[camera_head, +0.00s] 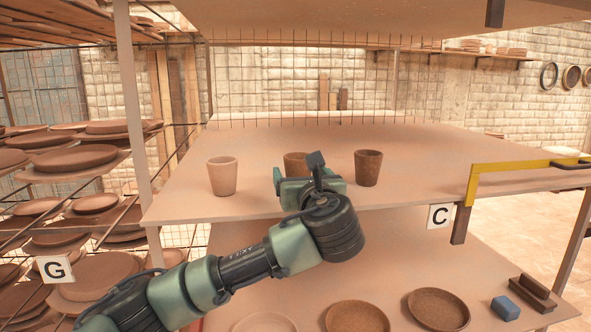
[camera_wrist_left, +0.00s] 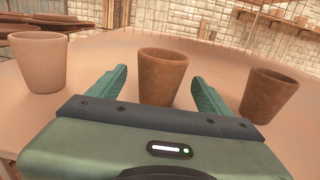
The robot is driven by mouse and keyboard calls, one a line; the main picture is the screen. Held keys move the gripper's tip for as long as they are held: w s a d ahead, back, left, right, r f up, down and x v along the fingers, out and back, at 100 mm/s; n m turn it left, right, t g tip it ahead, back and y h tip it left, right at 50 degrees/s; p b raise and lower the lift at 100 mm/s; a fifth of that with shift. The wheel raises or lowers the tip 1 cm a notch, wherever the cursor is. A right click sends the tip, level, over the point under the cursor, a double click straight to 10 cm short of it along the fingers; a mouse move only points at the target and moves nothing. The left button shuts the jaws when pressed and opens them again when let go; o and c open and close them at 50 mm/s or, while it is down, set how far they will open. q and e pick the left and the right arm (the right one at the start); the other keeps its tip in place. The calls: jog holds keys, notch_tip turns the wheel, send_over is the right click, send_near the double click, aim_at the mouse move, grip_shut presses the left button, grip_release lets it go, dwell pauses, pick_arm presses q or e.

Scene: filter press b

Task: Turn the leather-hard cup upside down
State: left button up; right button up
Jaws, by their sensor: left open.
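Three cups stand upright in a row on the shelf board (camera_head: 420,165). The left cup (camera_head: 222,177) is pale, the middle cup (camera_head: 296,163) is reddish brown and the right cup (camera_head: 368,168) is darker brown. I cannot tell for sure which is the leather-hard one. My left gripper (camera_head: 310,185) is in front of the middle cup and hides its lower part in the head view. In the left wrist view the gripper (camera_wrist_left: 160,80) is open, with a green finger on each side of the middle cup (camera_wrist_left: 162,72) and gaps to it. My right gripper is not in view.
The pale cup (camera_wrist_left: 42,62) and the dark cup (camera_wrist_left: 268,95) stand outside the fingers. Another board sits overhead. Below are several round plates (camera_head: 438,309) and a blue block (camera_head: 505,308). A yellow bracket (camera_head: 520,166) is at the right edge. A rack of plates stands left.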

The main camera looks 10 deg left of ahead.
aim_at(298, 166)
pick_arm(q)
jog(key=shift+w+a+r, duration=0.2)
jog(key=shift+r, duration=0.1)
jog(key=shift+w+a+r+p, duration=0.2)
jog(key=shift+w+r+p, duration=0.1)
jog(key=shift+w+p, duration=0.3)
jog(key=shift+p+x, duration=0.35)
jog(key=shift+x, duration=0.4)
jog(key=w, duration=0.1)
jog(key=w+a+f, duration=0.1)
jog(key=shift+w+p, duration=0.3)
jog(key=shift+w, duration=0.05)
jog(key=shift+s, duration=0.1)
jog(key=shift+s+r, duration=0.1)
jog(key=shift+s, duration=0.05)
jog(key=shift+d, duration=0.1)
jog(key=c, duration=1.5)
jog(key=shift+o, duration=0.2)
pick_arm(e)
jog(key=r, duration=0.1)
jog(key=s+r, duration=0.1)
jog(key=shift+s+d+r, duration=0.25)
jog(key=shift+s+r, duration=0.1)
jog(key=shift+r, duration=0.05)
